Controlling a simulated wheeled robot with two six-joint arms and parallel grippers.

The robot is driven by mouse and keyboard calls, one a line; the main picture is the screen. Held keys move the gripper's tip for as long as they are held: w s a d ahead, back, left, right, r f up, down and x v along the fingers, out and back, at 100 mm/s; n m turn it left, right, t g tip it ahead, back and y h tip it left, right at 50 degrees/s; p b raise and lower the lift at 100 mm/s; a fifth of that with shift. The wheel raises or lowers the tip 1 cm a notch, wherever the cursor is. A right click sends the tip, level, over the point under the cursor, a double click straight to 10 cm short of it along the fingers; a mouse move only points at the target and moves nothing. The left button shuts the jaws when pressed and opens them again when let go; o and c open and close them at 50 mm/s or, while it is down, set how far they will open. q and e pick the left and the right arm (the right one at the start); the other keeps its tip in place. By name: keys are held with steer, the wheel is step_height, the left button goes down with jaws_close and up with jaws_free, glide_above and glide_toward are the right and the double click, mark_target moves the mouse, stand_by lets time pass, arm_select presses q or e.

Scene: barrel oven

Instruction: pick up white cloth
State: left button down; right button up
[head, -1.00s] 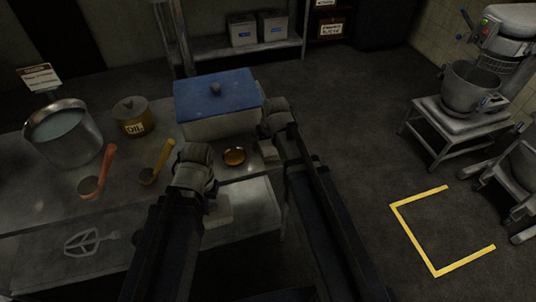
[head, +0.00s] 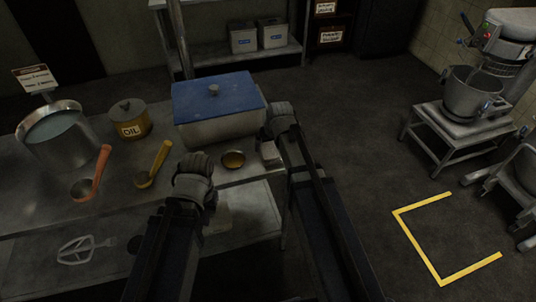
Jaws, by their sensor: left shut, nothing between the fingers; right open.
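A small pale folded thing, likely the white cloth (head: 269,154), lies at the right end of the metal table, partly hidden by my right gripper. My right gripper (head: 280,112) is open over the table's right edge, just behind and above the pale thing. I cannot tell whether they touch. My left gripper (head: 194,172) is shut and empty over the table's front edge, left of a small amber dish (head: 233,159).
A white bin with a blue lid (head: 215,97) stands behind the grippers. An oil tin (head: 130,119), a pot (head: 60,138), an orange ladle (head: 92,178) and a yellow ladle (head: 152,165) are to the left. Floor on the right is clear around yellow tape (head: 418,243).

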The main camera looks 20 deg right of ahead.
mark_target(268, 149)
steer(key=b+x, duration=0.3)
steer(key=x, duration=0.1)
steer(key=shift+r, duration=0.1)
steer(key=shift+c, duration=0.4)
steer(key=c, duration=1.3)
steer(key=shift+o, duration=0.2)
steer(key=shift+r, duration=0.1)
step_height(268, 149, up, 10)
steer(key=p, duration=1)
